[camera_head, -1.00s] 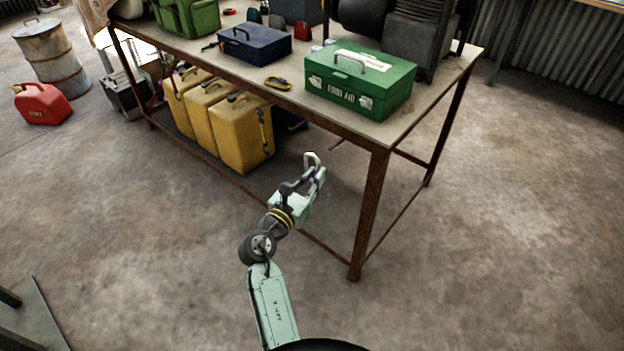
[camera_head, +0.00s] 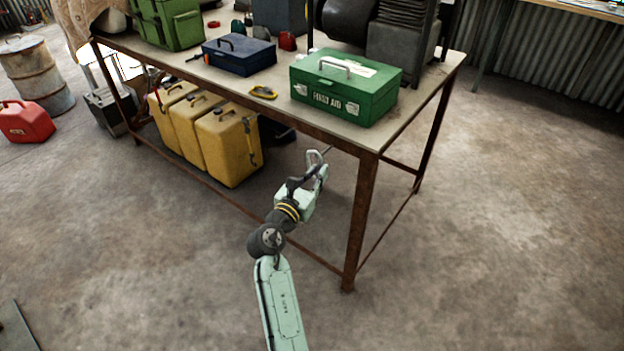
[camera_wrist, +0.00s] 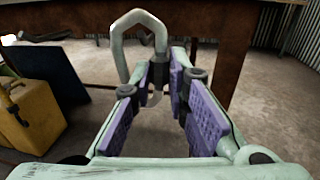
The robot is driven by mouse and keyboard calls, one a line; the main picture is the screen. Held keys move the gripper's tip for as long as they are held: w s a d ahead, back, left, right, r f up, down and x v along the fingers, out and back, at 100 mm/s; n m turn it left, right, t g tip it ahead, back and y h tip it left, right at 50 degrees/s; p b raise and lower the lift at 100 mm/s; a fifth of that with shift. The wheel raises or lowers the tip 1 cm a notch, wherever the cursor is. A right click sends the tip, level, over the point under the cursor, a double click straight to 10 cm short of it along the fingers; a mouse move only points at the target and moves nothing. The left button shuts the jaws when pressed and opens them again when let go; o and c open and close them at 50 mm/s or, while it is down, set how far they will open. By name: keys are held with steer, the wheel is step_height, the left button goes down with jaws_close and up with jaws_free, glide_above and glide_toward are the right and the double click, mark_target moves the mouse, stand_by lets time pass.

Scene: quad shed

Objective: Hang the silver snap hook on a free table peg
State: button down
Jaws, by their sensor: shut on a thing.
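The silver snap hook (camera_head: 314,158) stands up from my gripper (camera_head: 316,178), with its rounded end on top. In the wrist view the snap hook (camera_wrist: 134,24) rises between the purple finger pads of my gripper (camera_wrist: 165,78), which is shut on its lower part. The hook is in front of the table's (camera_head: 420,95) long front side, below the top and left of the near corner leg. A thin peg (camera_head: 326,149) juts out just by the hook; I cannot tell whether they touch. A dark and yellow item (camera_head: 251,140) hangs under the edge farther left, before a yellow can.
Yellow jerrycans (camera_head: 226,147) stand under the table. The rusty corner leg (camera_head: 360,215) is right of my gripper. A green first aid box (camera_head: 345,88), a blue toolbox (camera_head: 238,55) and a yellow snap hook (camera_head: 264,92) lie on top. The floor in front is clear.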

steer(key=shift+w+d+f, duration=0.45)
steer(key=shift+w+d, duration=0.1)
steer(key=shift+w, duration=0.25)
steer(key=shift+w+d+f, duration=0.1)
steer(key=shift+f, duration=0.15)
steer(key=c, duration=1.5)
jaws_free()
steer(key=v, duration=1.2)
